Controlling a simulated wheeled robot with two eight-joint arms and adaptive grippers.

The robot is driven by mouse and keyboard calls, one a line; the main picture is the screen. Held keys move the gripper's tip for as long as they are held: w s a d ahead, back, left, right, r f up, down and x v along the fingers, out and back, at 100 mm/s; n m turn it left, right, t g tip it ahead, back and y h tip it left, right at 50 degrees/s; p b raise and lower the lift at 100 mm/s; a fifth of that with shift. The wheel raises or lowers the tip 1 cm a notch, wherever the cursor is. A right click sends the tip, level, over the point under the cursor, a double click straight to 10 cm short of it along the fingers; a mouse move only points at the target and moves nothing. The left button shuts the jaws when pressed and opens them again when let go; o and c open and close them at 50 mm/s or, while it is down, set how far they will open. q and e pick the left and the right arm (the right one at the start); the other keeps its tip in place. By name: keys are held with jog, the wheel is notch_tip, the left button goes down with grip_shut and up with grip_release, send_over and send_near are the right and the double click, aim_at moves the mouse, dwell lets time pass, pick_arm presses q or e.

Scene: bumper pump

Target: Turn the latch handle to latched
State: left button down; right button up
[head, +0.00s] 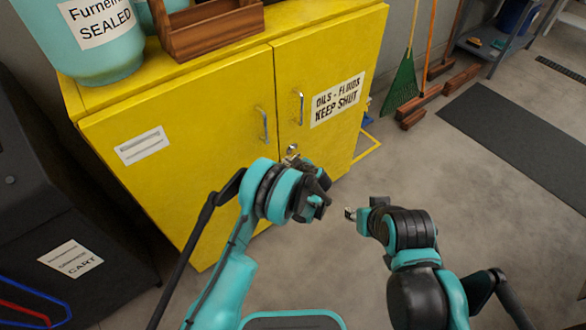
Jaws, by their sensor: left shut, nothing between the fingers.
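The yellow cabinet (190,120) stands at the back left with both doors closed. A small metal latch handle (291,151) shows low near the seam between the doors, just above and behind my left gripper. The gripper partly hides it, so I cannot tell its exact angle. My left gripper (322,199) is shut and empty, in front of the cabinet; I cannot tell whether any part of it touches the latch. My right gripper (351,213) is to the right, over the floor and apart from the cabinet; its fingers are too small to read.
A teal container (100,55) and a wooden tray (215,35) stand on the cabinet. Two upright door pulls (265,124) flank the seam. A dark cart (60,210) stands at the left. A green broom (402,85) leans behind.

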pick_arm(q)
jog(key=f, duration=0.1)
jog(key=w+f+b, duration=0.1)
jog(key=f, duration=0.1)
jog(key=w+f+b, duration=0.1)
jog(key=shift+w+a+f, duration=0.15)
jog(key=shift+f, duration=0.15)
pick_arm(e)
notch_tip(320, 180, down, 2)
jog(key=shift+f, duration=0.25)
